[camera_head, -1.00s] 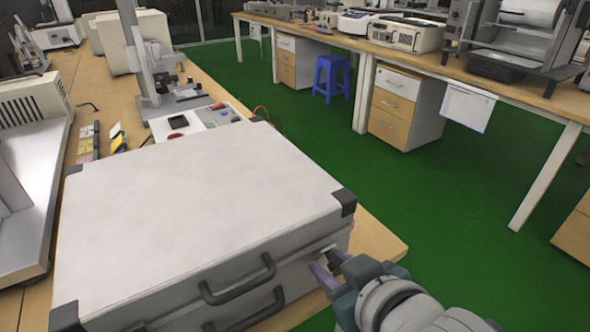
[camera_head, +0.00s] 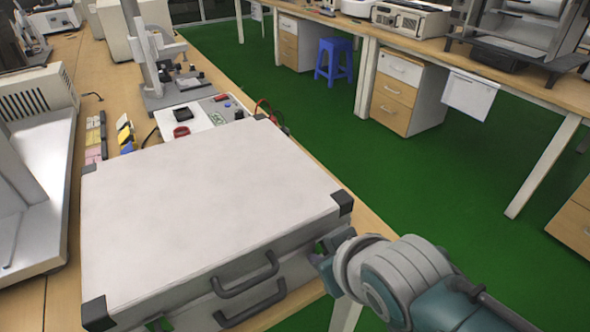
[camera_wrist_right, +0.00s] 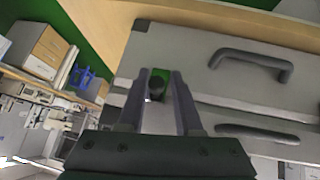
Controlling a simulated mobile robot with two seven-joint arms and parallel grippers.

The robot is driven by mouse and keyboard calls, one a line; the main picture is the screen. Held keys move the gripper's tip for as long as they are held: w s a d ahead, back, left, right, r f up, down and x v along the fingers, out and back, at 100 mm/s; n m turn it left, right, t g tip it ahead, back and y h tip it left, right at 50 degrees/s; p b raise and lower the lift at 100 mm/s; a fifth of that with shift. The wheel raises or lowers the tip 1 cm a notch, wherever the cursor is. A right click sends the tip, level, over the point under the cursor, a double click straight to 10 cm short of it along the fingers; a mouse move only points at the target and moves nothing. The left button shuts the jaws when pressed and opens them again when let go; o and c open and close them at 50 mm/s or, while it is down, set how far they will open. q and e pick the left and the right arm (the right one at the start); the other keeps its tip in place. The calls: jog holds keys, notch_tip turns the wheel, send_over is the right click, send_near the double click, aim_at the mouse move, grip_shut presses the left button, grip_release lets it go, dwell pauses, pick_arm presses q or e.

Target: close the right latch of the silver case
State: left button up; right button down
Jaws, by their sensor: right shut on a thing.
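The silver case (camera_head: 210,190) lies flat on the wooden table with its lid down. Its front has two dark handles, one above the other. The right latch (camera_wrist_right: 158,80), green and dark, sits at the lid seam near the case's right front corner. My right gripper (camera_head: 322,262) is at this latch. In the right wrist view my right gripper (camera_wrist_right: 162,88) has one finger on each side of the latch and is shut on it. My gripper partly hides the latch in the head view. The left latch (camera_head: 157,323) shows at the bottom edge. My left gripper is out of view.
A microscope-like stand (camera_head: 165,85) and a white board with small parts (camera_head: 205,116) stand behind the case. A white device (camera_head: 40,185) is at the left. Green floor (camera_head: 430,190) lies open to the right, with a blue stool (camera_head: 333,62) beyond.

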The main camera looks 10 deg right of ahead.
jog(key=c, duration=1)
grip_release()
jog(key=shift+d+f, duration=0.15)
jog(key=shift+d, duration=0.15)
jog(key=shift+c, duration=0.2)
jog(key=shift+o, duration=1.4)
jog(key=shift+d, duration=0.1)
pick_arm(q)
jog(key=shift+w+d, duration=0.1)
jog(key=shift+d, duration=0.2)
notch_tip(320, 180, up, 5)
jog(key=p, duration=0.5)
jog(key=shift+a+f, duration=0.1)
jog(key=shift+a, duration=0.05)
pick_arm(e)
jog(key=v, duration=1)
